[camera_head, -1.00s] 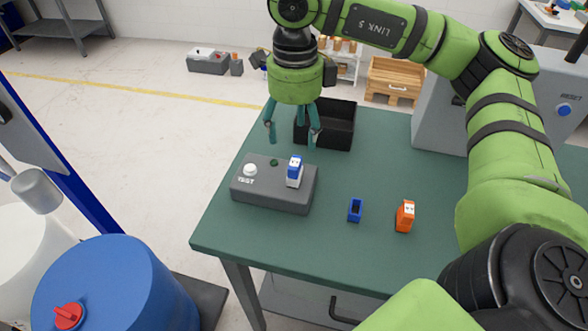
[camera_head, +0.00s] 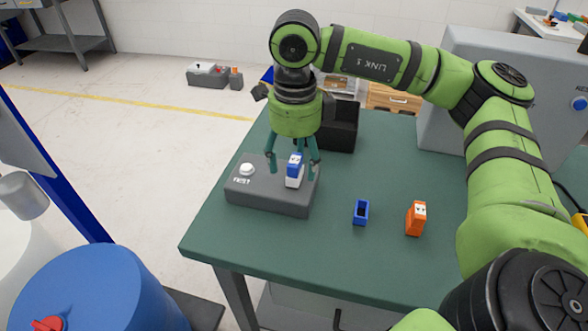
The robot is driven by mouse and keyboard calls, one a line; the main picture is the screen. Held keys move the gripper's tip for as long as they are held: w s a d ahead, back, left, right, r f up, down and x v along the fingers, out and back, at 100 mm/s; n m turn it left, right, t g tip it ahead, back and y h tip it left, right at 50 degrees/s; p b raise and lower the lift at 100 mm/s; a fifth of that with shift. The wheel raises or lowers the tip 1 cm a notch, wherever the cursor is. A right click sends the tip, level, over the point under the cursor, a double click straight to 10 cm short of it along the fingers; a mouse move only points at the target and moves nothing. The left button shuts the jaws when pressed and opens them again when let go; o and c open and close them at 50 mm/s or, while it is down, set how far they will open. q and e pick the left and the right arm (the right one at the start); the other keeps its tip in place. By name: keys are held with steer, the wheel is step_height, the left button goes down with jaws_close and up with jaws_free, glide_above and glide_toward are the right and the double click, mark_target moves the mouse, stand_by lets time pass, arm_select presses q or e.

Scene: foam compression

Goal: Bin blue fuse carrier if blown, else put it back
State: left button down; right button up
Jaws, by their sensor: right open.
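The blue and white fuse carrier (camera_head: 294,172) stands upright on the grey test box (camera_head: 262,194), toward its right side. The box has a white button (camera_head: 246,169) at its left. My right gripper (camera_head: 292,168) is open, its fingers reaching down around or just behind the carrier; I cannot tell whether they touch it. The green lamp on the box is hidden now. An empty blue socket (camera_head: 361,212) sits on the table, to the right of the box. A black bin (camera_head: 341,128) stands behind the gripper, partly hidden. My left gripper is not in view.
An orange fuse carrier (camera_head: 416,218) stands on the green table (camera_head: 320,248), right of the blue socket. A large grey cabinet (camera_head: 500,100) is at the back right. A blue drum (camera_head: 95,290) stands on the floor at lower left. The table's front middle is clear.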

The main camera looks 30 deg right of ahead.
stand_by(0.3)
steer(key=shift+b, duration=0.3)
stand_by(0.6)
steer(key=c, duration=1.3)
steer(key=shift+d+f, duration=0.1)
steer(key=shift+f, duration=0.05)
jaws_close()
